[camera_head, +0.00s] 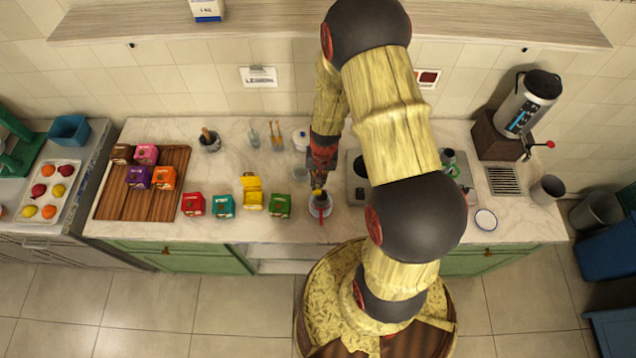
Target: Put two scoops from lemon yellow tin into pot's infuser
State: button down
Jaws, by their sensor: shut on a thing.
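The lemon yellow tin (253,199) stands on the counter with its lid raised, in a row with other tins. My gripper (318,186) points down to the right of the tins. It is shut on a small scoop (317,192), of which only a yellowish bit shows. The scoop is over the round pot (320,208), which has a pale rim and a red part at its front. The gripper partly covers the pot. I cannot tell what is in the scoop or in the infuser.
Red (193,204), teal (223,207) and green (280,206) tins stand beside the yellow one. More tins sit on a wooden board (115,205) at left. A hot plate (357,192) is right of the pot, partly behind my arm. A samovar (525,105) stands at far right.

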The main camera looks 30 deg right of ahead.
jog(key=shift+f+b, duration=0.15)
jog(key=shift+b, duration=0.9)
jog(key=t+y+b, duration=0.1)
jog(key=b, duration=0.4)
jog(key=shift+s+d+f+b, duration=0.1)
jog(key=shift+s+d+b, duration=0.1)
jog(key=shift+b, duration=0.2)
jog(key=t+y+b, duration=0.1)
jog(key=b, duration=0.4)
jog(key=s+d+y+b, duration=0.1)
jog(key=y+b, duration=0.1)
jog(key=b, duration=0.3)
jog(key=shift+d+f+t, duration=0.2)
jog(key=shift+f+t, duration=0.15)
jog(key=shift+t, duration=0.05)
jog(key=t+y+b, duration=0.1)
jog(key=b, duration=0.1)
jog(key=s+d+t+y+b, duration=0.1)
jog(key=y+b, duration=0.1)
jog(key=b, duration=0.1)
jog(key=shift+d+f, duration=0.2)
jog(key=shift+f, duration=0.15)
jog(key=a+r+g+h+p, duration=0.1)
jog(key=p, duration=0.2)
jog(key=w+r+g+h+p, duration=0.1)
jog(key=h+p, duration=0.1)
jog(key=p, duration=0.2)
jog(key=shift+a+r, duration=0.3)
jog(key=shift+a, duration=0.1)
dwell(0.9)
